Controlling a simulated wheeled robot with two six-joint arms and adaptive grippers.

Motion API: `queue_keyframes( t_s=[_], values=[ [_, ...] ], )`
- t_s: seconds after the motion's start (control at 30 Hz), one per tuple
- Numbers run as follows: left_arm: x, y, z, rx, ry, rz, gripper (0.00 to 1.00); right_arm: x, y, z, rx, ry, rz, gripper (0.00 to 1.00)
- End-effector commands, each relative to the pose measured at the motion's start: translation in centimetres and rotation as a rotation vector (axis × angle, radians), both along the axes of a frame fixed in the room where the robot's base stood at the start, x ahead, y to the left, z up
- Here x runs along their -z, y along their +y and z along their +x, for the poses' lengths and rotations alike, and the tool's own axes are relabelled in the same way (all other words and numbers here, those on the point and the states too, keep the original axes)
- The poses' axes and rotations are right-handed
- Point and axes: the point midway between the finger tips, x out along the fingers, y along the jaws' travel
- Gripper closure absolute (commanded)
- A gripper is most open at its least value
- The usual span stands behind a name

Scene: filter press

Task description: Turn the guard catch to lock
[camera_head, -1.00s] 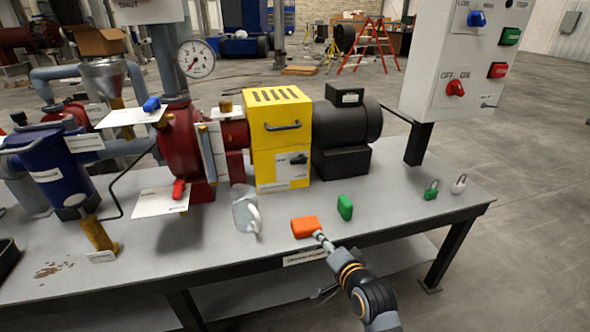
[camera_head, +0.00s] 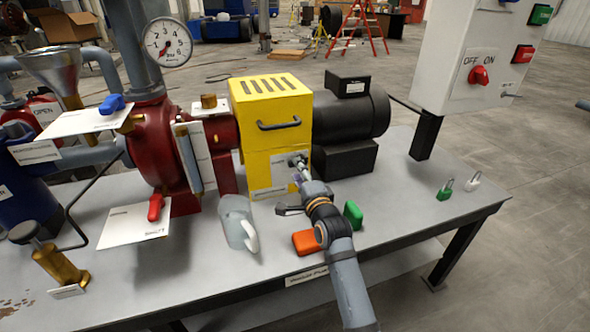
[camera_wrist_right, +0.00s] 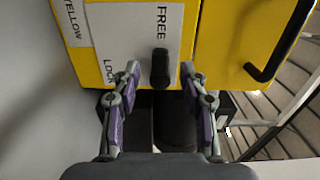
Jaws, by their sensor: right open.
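The yellow guard (camera_head: 270,105) stands on the bench between the red pump and the black motor. Its catch (camera_wrist_right: 160,66) is a black bar knob on a white plate with the words FREE and LOCK. In the right wrist view the bar lies in line with FREE, and LOCK is off to its left. My right gripper (camera_wrist_right: 160,78) is open, with one fingertip on each side of the catch and small gaps showing. In the head view my right gripper (camera_head: 299,168) is at the guard's lower front and mostly hides the catch. My left gripper is not in view.
An orange block (camera_head: 304,242), a green block (camera_head: 353,214) and a pale jug (camera_head: 236,220) stand near my right arm. Two padlocks are at the bench's right end. A control box (camera_head: 478,62) rises behind them. The guard's black handle (camera_head: 279,125) sits above the catch.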

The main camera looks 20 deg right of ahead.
Motion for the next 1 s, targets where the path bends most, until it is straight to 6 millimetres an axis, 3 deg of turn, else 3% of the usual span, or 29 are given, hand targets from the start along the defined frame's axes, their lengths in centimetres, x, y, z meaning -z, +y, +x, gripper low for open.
queue_keyframes(
  t_s=[0.2, 0.5, 0.83, 1.0],
  values=[
    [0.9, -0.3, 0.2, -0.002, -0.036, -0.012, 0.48, 0.1, 0.1, 2.8, 0.000, 0.000, 0.000, 0.57],
    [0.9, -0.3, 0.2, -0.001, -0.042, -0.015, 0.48, 0.0, 0.1, 3.2, 0.000, 0.001, -0.001, 0.57],
    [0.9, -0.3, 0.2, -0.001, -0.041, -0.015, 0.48, 0.0, 0.1, 3.2, 0.000, 0.001, -0.001, 1.00],
    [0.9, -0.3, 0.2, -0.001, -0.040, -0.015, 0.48, 0.0, 0.1, 3.2, 0.000, 0.002, -0.002, 1.00]
  ],
)
